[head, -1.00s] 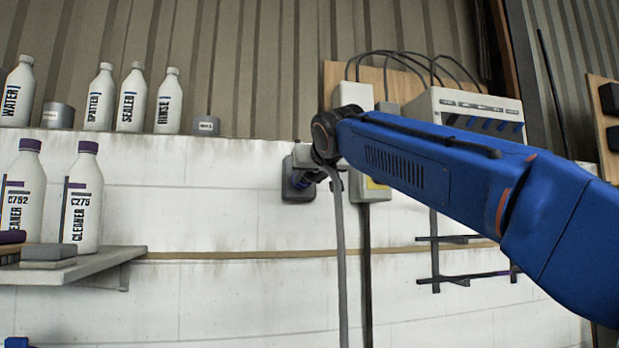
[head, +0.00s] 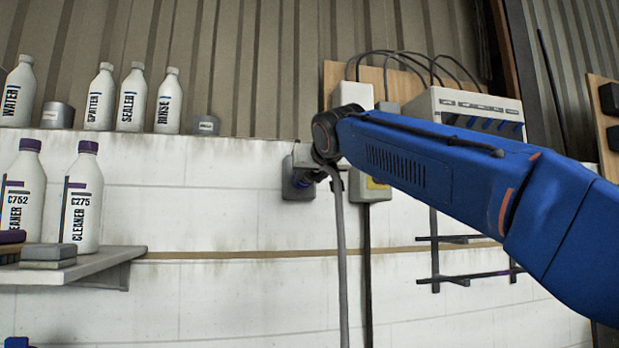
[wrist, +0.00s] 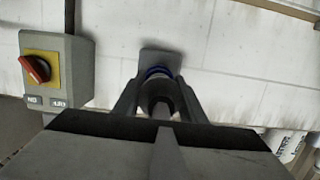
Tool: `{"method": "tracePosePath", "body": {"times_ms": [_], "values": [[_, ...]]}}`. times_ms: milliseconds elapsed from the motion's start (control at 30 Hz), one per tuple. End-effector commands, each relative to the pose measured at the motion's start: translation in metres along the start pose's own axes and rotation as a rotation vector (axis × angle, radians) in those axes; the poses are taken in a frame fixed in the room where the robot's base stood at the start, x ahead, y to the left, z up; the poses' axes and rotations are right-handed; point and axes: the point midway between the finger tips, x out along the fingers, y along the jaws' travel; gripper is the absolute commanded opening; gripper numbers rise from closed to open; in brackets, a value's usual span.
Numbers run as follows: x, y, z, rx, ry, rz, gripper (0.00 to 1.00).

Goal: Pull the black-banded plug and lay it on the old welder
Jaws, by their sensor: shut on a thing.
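The plug (wrist: 158,94) has a dark body with a blue ring near the wall. It sits at the grey wall socket (head: 297,186), which also shows in the wrist view (wrist: 160,57). I cannot make out a black band on it. My gripper (wrist: 160,82) is shut on the plug, one finger on each side. In the head view, my arm hides part of the gripper and plug. A grey cable (head: 341,260) hangs down from there. I do not see the old welder in either view.
A switch box with a red knob (wrist: 35,68) is beside the socket. A shelf (head: 105,263) with labelled bottles is at the left; more bottles stand on the ledge above. A white cabinet (head: 455,100) and a dark rack (head: 455,240) are at the right.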

Motion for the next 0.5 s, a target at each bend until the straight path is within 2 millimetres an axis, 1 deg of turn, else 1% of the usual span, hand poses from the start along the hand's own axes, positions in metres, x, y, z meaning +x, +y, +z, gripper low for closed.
{"method": "tracePosePath", "body": {"times_ms": [500], "values": [[-0.014,0.0,0.003,-0.001,0.001,0.0,0.0]]}}
